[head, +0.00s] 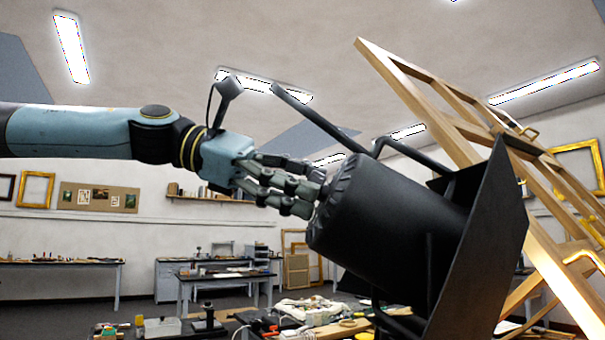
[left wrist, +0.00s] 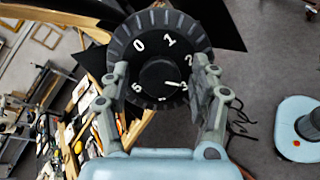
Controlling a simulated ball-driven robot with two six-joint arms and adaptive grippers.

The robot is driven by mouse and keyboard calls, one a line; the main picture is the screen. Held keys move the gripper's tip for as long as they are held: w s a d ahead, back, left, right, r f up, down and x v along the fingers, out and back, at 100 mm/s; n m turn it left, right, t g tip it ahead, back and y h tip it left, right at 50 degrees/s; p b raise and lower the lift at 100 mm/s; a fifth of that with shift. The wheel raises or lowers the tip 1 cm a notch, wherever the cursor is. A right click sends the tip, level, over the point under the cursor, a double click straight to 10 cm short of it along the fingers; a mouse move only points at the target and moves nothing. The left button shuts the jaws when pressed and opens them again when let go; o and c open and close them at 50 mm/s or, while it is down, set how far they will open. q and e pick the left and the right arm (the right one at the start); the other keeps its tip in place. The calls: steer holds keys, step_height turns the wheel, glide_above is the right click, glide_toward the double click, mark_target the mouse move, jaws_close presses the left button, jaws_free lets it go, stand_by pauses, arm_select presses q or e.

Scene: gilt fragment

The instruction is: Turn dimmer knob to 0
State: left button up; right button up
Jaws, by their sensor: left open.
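The dimmer knob (left wrist: 156,77) is a small black round knob at the middle of a numbered dial (left wrist: 118,47) on the back of a black lamp (head: 385,225). In the left wrist view, a white mark on the knob points toward the 3; the 0 is at the upper left. My left gripper (head: 318,188) is at the back of the lamp. In the left wrist view its fingers (left wrist: 160,82) are open, one on each side of the knob, with gaps visible. In the head view the knob is hidden. My right gripper is not in view.
A wooden easel frame (head: 440,100) leans behind the lamp on the right. Black bracket bars (head: 310,115) rise above the lamp. Worktables with tools (head: 225,275) stand below and farther back. The space above my left arm is clear.

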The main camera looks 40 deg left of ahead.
arm_select(q)
steer(key=c, duration=1.1)
steer(key=shift+c, duration=0.2)
